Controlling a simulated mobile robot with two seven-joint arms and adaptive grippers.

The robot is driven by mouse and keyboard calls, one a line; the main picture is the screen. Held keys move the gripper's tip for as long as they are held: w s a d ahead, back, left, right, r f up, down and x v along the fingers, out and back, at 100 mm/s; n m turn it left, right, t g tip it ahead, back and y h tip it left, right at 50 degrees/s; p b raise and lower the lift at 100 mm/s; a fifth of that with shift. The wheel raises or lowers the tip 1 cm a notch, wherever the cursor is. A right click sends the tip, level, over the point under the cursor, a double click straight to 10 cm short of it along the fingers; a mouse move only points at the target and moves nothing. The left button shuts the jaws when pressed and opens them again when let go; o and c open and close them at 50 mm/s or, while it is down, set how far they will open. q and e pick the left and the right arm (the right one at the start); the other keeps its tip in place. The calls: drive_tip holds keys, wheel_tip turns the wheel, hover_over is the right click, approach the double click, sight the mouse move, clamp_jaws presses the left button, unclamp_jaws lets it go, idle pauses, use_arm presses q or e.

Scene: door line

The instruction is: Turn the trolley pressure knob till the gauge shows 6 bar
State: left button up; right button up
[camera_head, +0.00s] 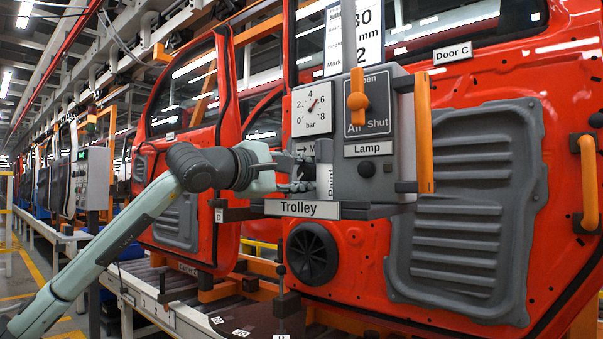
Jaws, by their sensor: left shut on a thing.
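The trolley (310,209) has a grey control panel in front of the red door. Its white pressure gauge (312,109) is marked 0 to 8 bar. The small red needle points up and right, between the 4 and the 6. My left gripper (302,174) reaches in from the left below the gauge. It is shut on the pressure knob, which is largely hidden by the fingers. A partly hidden arrow label starting with M sits just above it. My right gripper is not in view.
An orange Air valve lever (357,95), a black Lamp button (366,169) and an orange upright handle (424,133) are farther right. A red door (470,90) fills the background.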

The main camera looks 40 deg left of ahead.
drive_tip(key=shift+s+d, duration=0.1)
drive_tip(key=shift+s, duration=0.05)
use_arm(q)
drive_tip(key=o, duration=0.7)
drive_tip(key=shift+o, duration=1)
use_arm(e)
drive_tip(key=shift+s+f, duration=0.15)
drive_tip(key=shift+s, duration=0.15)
use_arm(q)
drive_tip(key=shift+s, duration=0.1)
drive_tip(key=s, duration=0.6)
drive_tip(key=shift+a, duration=0.35)
drive_tip(key=s, duration=0.5)
drive_tip(key=shift+s+a, duration=0.1)
drive_tip(key=shift+s, duration=0.3)
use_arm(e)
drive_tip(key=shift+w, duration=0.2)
